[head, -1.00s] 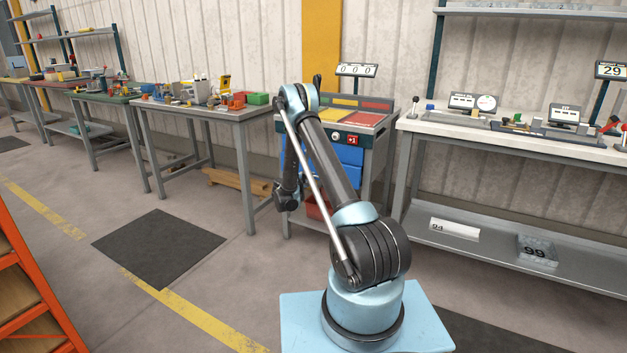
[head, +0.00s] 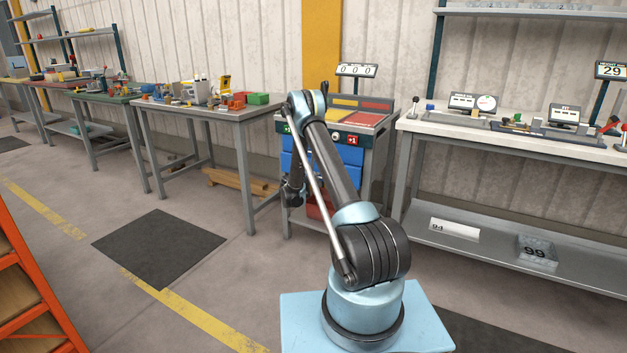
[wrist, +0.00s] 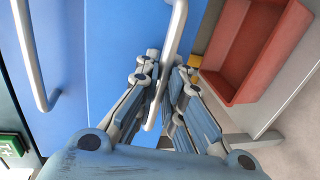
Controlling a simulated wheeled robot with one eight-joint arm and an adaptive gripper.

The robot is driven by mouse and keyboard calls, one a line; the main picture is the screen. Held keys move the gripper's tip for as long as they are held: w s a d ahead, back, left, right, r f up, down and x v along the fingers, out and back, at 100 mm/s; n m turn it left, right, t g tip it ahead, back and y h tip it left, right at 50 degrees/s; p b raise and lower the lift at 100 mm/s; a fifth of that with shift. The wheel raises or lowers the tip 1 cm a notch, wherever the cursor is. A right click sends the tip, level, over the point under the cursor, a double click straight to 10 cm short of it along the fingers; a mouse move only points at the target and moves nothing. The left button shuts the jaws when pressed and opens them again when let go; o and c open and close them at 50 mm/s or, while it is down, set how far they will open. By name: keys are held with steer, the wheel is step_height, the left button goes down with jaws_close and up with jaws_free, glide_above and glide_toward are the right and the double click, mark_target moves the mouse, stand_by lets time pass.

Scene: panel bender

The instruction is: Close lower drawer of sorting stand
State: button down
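The sorting stand (head: 378,150) stands against the wall, with two blue drawers, one above the other, partly hidden by my arm. In the wrist view the lower drawer's blue front (wrist: 125,40) faces me, with its pale bar handle (wrist: 177,20) running between my fingers. My gripper (wrist: 166,62) has its fingers close in on both sides of this handle and appears shut on it. The upper drawer (wrist: 60,110), with its own handle (wrist: 35,65), is at the left of the wrist view. How far the lower drawer stands out is hidden in the head view.
A red bin (wrist: 245,60) sits below the drawers. Workbenches stand on both sides, the left one with a grey leg (head: 243,175) and the right one with a low shelf (head: 500,255). The floor around the dark mat (head: 158,248) is clear.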

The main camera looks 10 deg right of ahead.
steer(key=x, duration=0.2)
steer(key=shift+w+d+r, duration=0.1)
steer(key=shift+w+d, duration=0.15)
steer(key=shift+w, duration=0.1)
steer(key=c, duration=1.7)
jaws_free()
steer(key=v, duration=1.2)
